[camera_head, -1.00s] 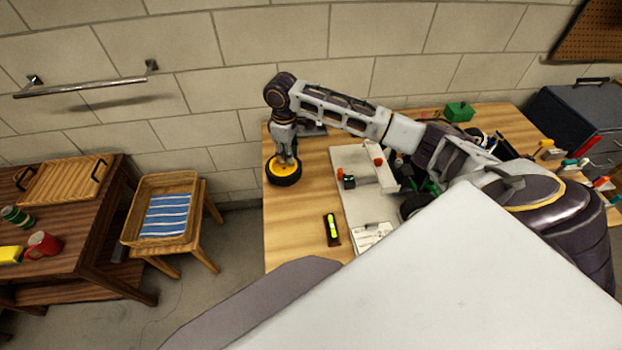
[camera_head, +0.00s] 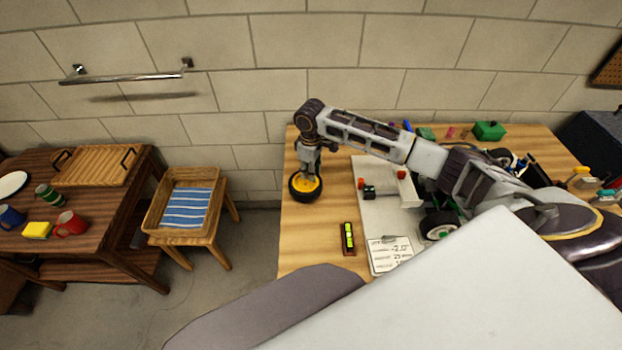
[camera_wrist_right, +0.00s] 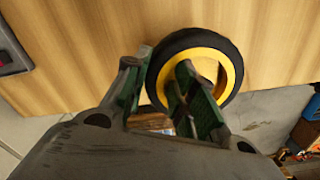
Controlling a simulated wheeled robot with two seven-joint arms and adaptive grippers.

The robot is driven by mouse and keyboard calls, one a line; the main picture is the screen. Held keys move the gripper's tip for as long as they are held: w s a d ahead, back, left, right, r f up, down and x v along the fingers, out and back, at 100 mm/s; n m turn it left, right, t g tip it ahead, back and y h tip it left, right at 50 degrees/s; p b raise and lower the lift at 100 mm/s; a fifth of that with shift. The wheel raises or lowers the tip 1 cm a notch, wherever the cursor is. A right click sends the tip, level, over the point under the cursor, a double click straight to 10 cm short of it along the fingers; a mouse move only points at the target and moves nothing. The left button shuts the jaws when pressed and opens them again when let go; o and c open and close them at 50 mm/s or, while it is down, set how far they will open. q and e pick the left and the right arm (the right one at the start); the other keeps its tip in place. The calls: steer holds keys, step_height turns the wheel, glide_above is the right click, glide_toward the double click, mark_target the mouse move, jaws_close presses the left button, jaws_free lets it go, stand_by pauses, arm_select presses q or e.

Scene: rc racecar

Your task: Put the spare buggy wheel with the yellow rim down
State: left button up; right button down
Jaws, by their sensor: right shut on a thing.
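The spare wheel (camera_head: 294,193), a black tyre with a yellow rim, is at the left end of the wooden workbench (camera_head: 310,245). My right gripper (camera_head: 309,178) points down and is shut on it. In the right wrist view, the wheel's yellow rim (camera_wrist_right: 232,70) shows, with one finger of my right gripper (camera_wrist_right: 165,85) inside the rim and the other outside the tyre. I cannot tell whether the wheel touches the bench top. My left gripper is not in view.
A spirit level (camera_head: 348,238) and a white board (camera_head: 375,215) lie right of the wheel. The buggy (camera_head: 440,226) is partly hidden by my arm. A wicker tray with striped cloth (camera_head: 187,207) stands on a stool to the left. Bare bench surrounds the wheel's front.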

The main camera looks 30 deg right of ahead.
steer(key=shift+f, duration=0.2)
steer(key=shift+f, duration=1.6)
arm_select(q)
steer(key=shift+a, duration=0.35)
arm_select(e)
steer(key=shift+f, duration=0.15)
steer(key=shift+f, duration=0.1)
steer(key=c, duration=1.3)
jaws_free()
steer(key=shift+o, duration=0.7)
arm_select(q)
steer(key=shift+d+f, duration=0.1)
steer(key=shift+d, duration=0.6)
